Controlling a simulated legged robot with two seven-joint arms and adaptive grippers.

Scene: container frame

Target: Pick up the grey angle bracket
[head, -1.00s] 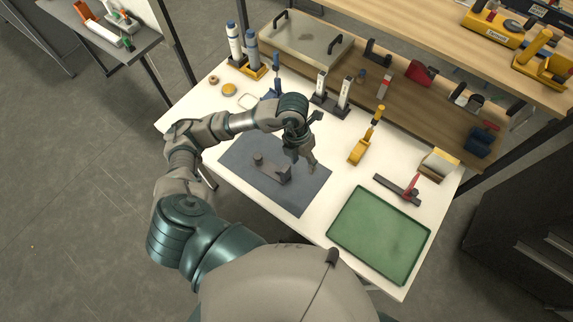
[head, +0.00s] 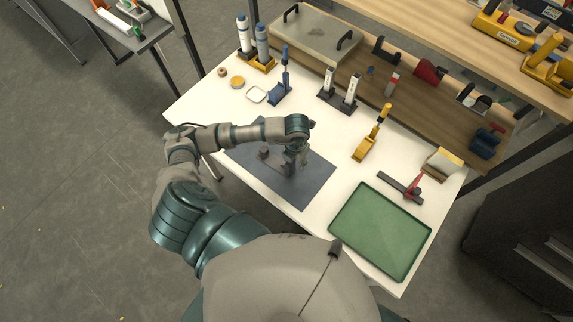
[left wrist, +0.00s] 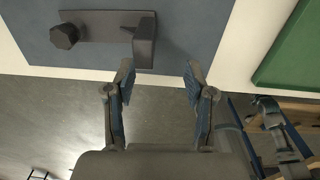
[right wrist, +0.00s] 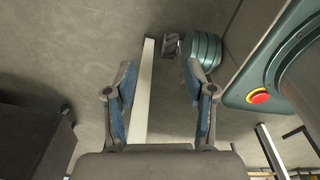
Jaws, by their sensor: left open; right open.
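The grey angle bracket (head: 270,158) lies on the dark blue-grey mat (head: 310,190) on the white table, its right part hidden behind my left gripper in the head view. In the left wrist view the bracket (left wrist: 105,27) shows a flat bar with a hexagonal knob at its left and an upright block at its right end. My left gripper (left wrist: 158,76) is open and empty, its fingers near the upright block in that picture but not around it. It shows above the mat in the head view (head: 291,168). My right gripper (right wrist: 158,72) is open and empty, away from the table.
A green tray (head: 382,232) lies at the table's front right. A red-handled tool (head: 412,187) and a yellow tool (head: 368,145) stand beyond it. A blue tool (head: 281,88) and a black stand (head: 337,102) are behind the mat. A wooden shelf (head: 400,105) edges the back.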

